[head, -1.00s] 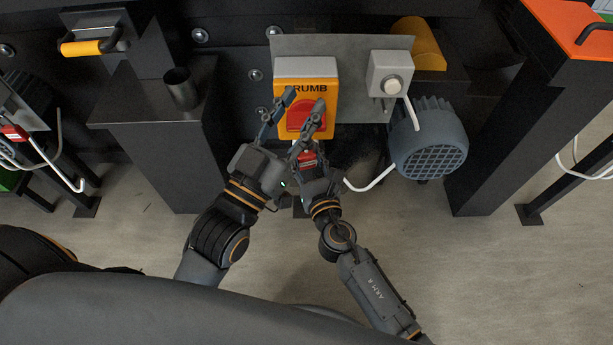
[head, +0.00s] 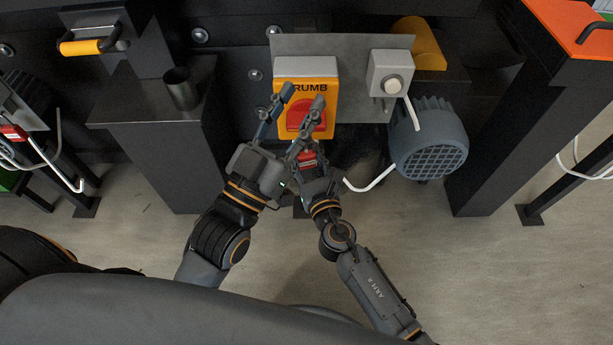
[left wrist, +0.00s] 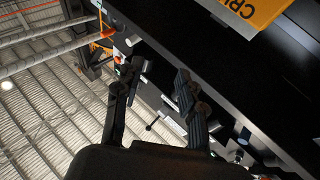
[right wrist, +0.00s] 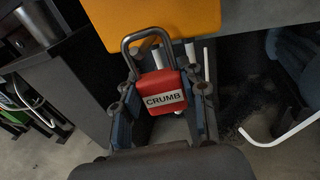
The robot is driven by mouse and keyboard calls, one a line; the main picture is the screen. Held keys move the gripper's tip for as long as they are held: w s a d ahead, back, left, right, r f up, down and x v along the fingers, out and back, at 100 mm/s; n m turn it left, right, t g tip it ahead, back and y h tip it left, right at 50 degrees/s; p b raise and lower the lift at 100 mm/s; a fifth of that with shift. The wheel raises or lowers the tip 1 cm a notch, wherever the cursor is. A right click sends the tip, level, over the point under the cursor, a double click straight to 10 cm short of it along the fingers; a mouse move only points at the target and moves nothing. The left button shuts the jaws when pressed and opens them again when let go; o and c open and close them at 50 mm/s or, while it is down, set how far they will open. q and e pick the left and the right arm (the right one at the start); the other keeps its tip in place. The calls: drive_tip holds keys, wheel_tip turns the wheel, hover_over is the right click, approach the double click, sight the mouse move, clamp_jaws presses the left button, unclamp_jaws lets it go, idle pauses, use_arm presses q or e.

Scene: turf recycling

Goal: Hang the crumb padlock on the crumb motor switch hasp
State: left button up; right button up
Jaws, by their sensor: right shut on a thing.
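The red crumb padlock (right wrist: 163,92), labelled CRUMB, is upright between the fingers of my right gripper (right wrist: 163,95), which is shut on it. Its grey shackle points up and overlaps the lower edge of the yellow crumb motor switch (right wrist: 165,17) in the right wrist view. I cannot tell whether the shackle touches the switch. In the head view the padlock (head: 308,158) is just below the switch box (head: 324,92), partly hidden by my grippers. My left gripper (head: 302,96) is open, with its fingers in front of the red knob. The hasp cannot be made out.
A grey push-button box (head: 391,73) is right of the switch on the same metal plate (head: 350,50). A blue-grey motor (head: 430,140) and a white cable (head: 370,183) are at the lower right.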

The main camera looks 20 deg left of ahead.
use_arm(q)
drive_tip(key=shift+s+r+t, duration=0.15)
drive_tip(key=shift+r+t, duration=0.15)
drive_tip(key=shift+r, duration=0.1)
use_arm(e)
drive_tip(key=shift+f, duration=0.1)
idle(0.4)
drive_tip(key=o, duration=1.3)
use_arm(q)
drive_tip(key=shift+r, duration=0.1)
use_arm(e)
drive_tip(key=shift+s+d+f, duration=0.1)
drive_tip(key=shift+s+d, duration=0.2)
drive_tip(key=shift+s, duration=0.15)
drive_tip(key=v, duration=1.1)
